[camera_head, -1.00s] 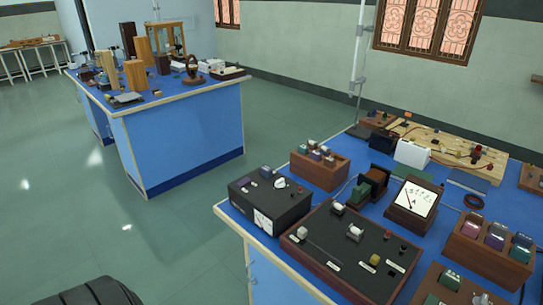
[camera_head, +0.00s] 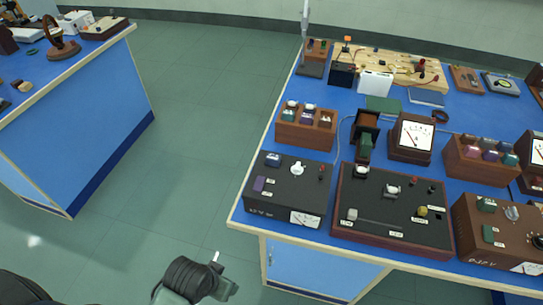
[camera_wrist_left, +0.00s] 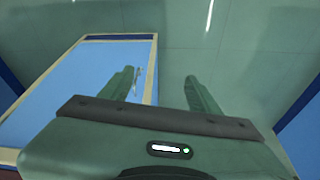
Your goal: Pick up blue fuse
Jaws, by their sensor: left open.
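A small dark blue piece (camera_head: 273,159) sits on the top left of a black box (camera_head: 290,185) on the right bench; it is too small to tell surely whether it is the blue fuse. A wooden rack (camera_head: 305,135) behind the box holds several small coloured pieces. My left gripper (camera_head: 223,272) is low in the head view, in front of and left of the bench, apart from all these things. In the left wrist view its two fingers (camera_wrist_left: 160,85) are spread and empty, over the floor and beside the blue bench. My right gripper is not in view.
The right bench (camera_head: 250,205) has a pale front edge. A wood-framed panel (camera_head: 390,235), a meter (camera_head: 411,137) and another coloured rack (camera_head: 478,165) crowd its top. Another blue bench (camera_head: 80,130) stands at left. Open green floor (camera_head: 190,140) lies between them.

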